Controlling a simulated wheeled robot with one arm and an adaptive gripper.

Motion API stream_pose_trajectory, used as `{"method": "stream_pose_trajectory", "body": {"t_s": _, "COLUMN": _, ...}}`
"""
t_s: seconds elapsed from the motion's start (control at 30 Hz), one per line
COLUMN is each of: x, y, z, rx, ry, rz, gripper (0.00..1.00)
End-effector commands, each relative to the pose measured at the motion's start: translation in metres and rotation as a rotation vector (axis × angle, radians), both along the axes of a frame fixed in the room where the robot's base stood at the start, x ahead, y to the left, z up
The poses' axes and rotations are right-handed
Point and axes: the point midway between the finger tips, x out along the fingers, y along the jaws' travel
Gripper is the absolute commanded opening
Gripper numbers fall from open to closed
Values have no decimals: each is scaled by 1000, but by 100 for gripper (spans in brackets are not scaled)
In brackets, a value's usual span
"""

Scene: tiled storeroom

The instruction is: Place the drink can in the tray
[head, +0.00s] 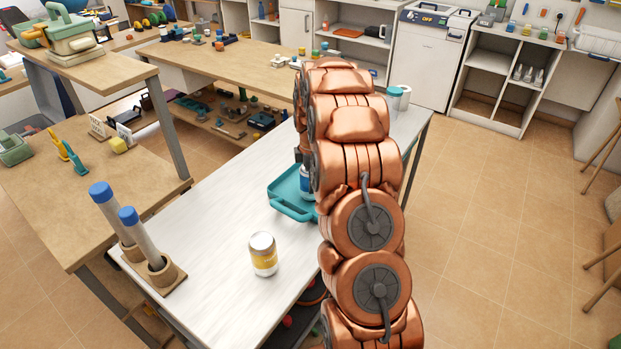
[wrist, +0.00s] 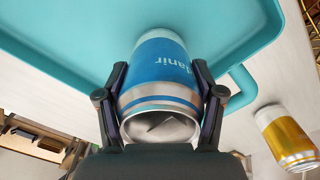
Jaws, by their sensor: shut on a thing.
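A blue drink can (wrist: 160,75) with pale lettering and a silver end is between the two fingers of my gripper (wrist: 160,100), which is shut on it. The can is over the teal tray (wrist: 255,35) in the wrist view; I cannot tell whether it touches the tray floor. In the head view the teal tray (head: 292,208) lies on the white table, and a small blue part of the can (head: 307,183) shows beside my arm.
A yellow and white can (head: 263,254) stands on the white table (head: 215,235) in front of the tray; it also shows in the wrist view (wrist: 287,137). Two blue-capped tubes (head: 103,194) stand in holders at the table's left end. A teal-lidded jar (head: 394,97) stands at the far end.

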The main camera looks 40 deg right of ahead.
Motion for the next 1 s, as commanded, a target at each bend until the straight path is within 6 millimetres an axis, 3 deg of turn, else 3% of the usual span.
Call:
{"method": "stream_pose_trajectory", "body": {"t_s": 0.4, "x": 0, "y": 0, "z": -8, "rx": 0, "ry": -1, "rz": 0, "gripper": 16}}
{"method": "stream_pose_trajectory", "body": {"t_s": 0.43, "x": 0, "y": 0, "z": -8, "rx": 0, "ry": -1, "rz": 0, "gripper": 68}}
{"method": "stream_pose_trajectory", "body": {"t_s": 0.67, "x": 0, "y": 0, "z": -7, "rx": 1, "ry": 0, "rz": 0, "gripper": 92}}
{"method": "stream_pose_trajectory", "body": {"t_s": 1.0, "x": 0, "y": 0, "z": -6, "rx": 1, "ry": 0, "rz": 0, "gripper": 93}}
